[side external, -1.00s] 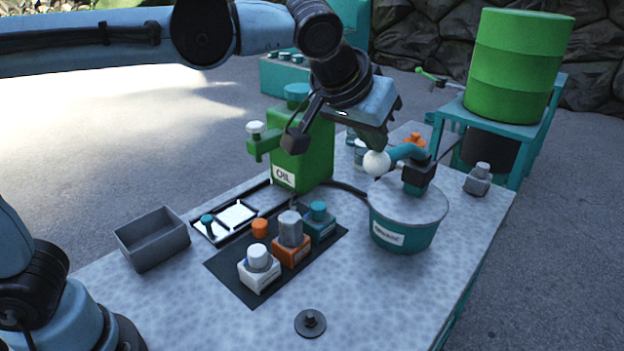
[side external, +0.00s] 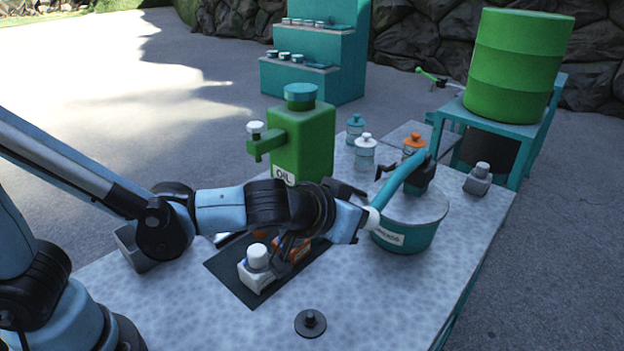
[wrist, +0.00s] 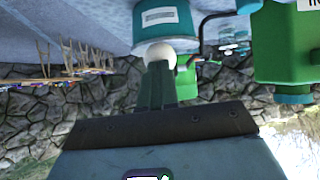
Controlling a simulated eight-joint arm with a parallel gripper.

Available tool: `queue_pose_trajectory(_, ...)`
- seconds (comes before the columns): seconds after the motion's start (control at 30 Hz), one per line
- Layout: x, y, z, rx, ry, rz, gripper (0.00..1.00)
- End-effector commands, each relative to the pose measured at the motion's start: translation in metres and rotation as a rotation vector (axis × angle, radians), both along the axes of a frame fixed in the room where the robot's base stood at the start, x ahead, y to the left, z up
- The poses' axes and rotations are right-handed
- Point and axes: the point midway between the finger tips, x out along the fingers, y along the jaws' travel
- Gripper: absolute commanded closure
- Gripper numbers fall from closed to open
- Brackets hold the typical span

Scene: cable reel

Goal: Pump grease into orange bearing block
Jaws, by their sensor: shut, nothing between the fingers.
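The teal grease bucket (side external: 405,238) stands on the table with a white label and a teal pump lever (side external: 400,184). The lever slopes down to the left and ends in a white ball knob (side external: 373,217). My gripper (side external: 362,222) is shut and empty, its tips at the knob; contact is unclear. In the wrist view, the shut fingers (wrist: 157,85) point at the knob (wrist: 160,56), with the bucket (wrist: 168,22) behind. The orange bearing block (side external: 297,252) sits on the dark mat, mostly hidden by my arm. The white block (side external: 257,268) is beside it.
The green oil can (side external: 300,140) stands behind my arm. Small white (side external: 365,150), teal (side external: 355,128) and orange-topped (side external: 414,145) containers stand at the back. A grey block (side external: 478,180) is at right. A dark disc (side external: 310,323) lies in front, with clear table around it.

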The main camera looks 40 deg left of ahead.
Motion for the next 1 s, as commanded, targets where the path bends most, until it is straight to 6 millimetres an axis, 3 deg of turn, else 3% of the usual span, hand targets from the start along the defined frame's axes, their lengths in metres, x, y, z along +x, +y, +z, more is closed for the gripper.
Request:
queue_pose_trajectory(0.4,0.002,0.000,-0.020,-0.002,0.005,0.002,1.00)
queue_pose_trajectory(1.0,-0.001,0.001,-0.014,0.001,0.006,0.004,1.00)
